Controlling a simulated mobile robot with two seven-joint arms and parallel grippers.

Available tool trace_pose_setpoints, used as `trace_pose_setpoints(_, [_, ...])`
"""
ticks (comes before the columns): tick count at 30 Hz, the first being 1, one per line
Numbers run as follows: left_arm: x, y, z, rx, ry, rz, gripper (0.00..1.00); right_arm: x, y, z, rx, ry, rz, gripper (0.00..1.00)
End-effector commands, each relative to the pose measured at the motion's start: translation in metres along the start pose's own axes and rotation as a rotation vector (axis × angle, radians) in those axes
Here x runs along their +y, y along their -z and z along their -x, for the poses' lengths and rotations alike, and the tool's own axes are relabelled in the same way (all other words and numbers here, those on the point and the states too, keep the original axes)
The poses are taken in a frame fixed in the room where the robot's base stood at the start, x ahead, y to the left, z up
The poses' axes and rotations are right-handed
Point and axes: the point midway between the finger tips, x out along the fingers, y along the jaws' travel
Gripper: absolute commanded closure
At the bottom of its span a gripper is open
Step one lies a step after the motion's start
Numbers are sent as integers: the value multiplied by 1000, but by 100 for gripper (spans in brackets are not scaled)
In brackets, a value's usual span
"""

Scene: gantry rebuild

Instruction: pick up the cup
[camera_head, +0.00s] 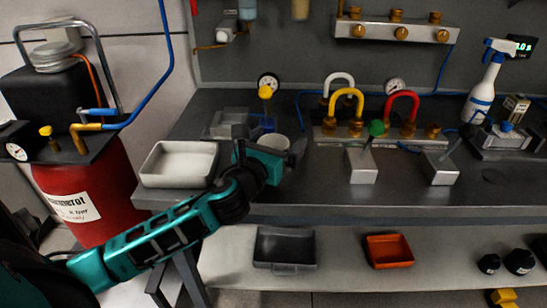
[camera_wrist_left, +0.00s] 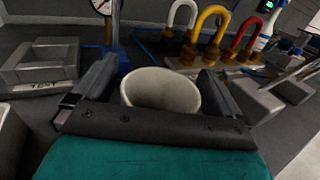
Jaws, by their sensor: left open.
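A light grey-white cup (camera_head: 274,142) stands on the dark workbench. It also shows in the left wrist view (camera_wrist_left: 162,92), upright with its open rim facing up. My left gripper (camera_head: 270,150) reaches in from the left, and its two dark fingers (camera_wrist_left: 155,80) are apart, one on each side of the cup. I cannot tell whether either finger touches it. The gripper palm hides the cup's lower part in the wrist view. My right gripper is not in view.
A pale tray (camera_head: 179,164) lies left of the gripper. A gauge with a blue base (camera_head: 268,85) stands behind the cup. White, yellow and red curved pipes (camera_head: 346,103) are behind right. Two metal blocks with levers (camera_head: 361,166) stand to the right. A red drum (camera_head: 90,195) stands left.

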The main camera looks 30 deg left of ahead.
Motion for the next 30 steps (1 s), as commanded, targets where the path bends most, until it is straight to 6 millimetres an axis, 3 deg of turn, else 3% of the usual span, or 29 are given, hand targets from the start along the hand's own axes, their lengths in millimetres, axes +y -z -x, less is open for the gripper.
trace_pose_setpoints(6, [0, 0, 0, 1, 1, 0, 3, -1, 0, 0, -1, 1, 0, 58])
trace_pose_setpoints(23, [0, 1, 0, 1, 0, 0, 56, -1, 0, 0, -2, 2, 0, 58])
trace_pose_setpoints(30, [0, 0, 0, 1, 0, -1, 56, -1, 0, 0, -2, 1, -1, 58])
